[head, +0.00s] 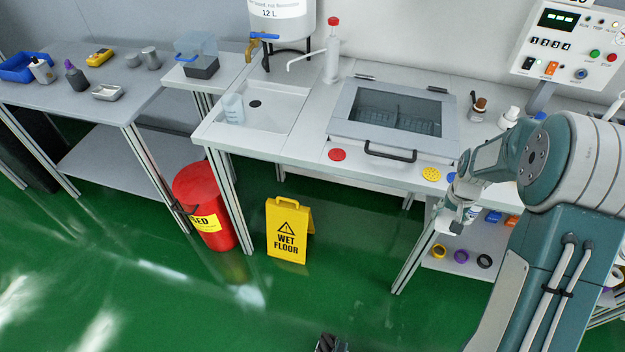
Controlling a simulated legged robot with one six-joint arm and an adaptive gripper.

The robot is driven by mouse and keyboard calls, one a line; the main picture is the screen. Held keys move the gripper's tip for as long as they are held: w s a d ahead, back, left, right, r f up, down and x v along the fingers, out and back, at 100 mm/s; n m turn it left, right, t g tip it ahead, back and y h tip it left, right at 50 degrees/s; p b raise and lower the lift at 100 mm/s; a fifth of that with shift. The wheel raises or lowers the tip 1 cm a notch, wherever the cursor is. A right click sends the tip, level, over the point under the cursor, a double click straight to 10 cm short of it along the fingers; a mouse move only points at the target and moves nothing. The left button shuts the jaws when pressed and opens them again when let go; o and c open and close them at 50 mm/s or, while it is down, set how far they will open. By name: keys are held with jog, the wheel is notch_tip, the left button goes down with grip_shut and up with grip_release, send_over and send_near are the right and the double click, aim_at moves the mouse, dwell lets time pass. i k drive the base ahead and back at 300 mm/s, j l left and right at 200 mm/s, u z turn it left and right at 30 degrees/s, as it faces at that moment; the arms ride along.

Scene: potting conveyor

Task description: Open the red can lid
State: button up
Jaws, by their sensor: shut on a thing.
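The red can (209,217) stands on the green floor at left, under the gap between the two tables. Its red lid (201,180) is on and looks closed. A yellow label is on its front, and a dark bar sticks out at its left side. My arm reaches in from the right, well apart from the can. Its small wrist end is over the right part of the main bench. I cannot make out the gripper's fingers or anything held in them.
A yellow wet floor sign (288,230) stands right of the can. The main bench (292,148) and the left table (60,95) flank the can. Open green floor (130,270) lies in front of it. A small dark object (331,343) shows at the bottom edge.

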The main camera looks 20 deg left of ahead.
aim_at(197, 185)
jog(key=u, duration=1.35)
jog(key=l+u, duration=0.15)
jog(key=u, duration=0.25)
jog(key=i+l+u, duration=0.1)
jog(key=u, duration=0.3)
jog(key=l+u, duration=0.25)
jog(key=u, duration=0.2)
